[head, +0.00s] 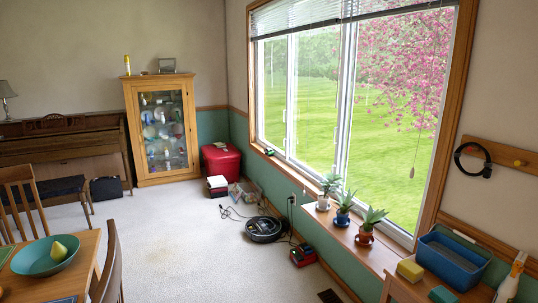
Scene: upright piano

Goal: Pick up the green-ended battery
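I cannot make out a green-ended battery in the head view. A small dark green item (269,152) lies at the far end of the window sill, too small to identify. A red and dark device (303,255) sits on the carpet below the sill, its details unclear. Neither of my grippers shows in this view.
A wooden table with a teal bowl (45,256) and chairs stands at left. A robot vacuum (264,229) with cables, a red chest (221,160) and a glass cabinet (163,130) line the far side. Potted plants and a blue bin (450,262) are at right. The middle carpet is clear.

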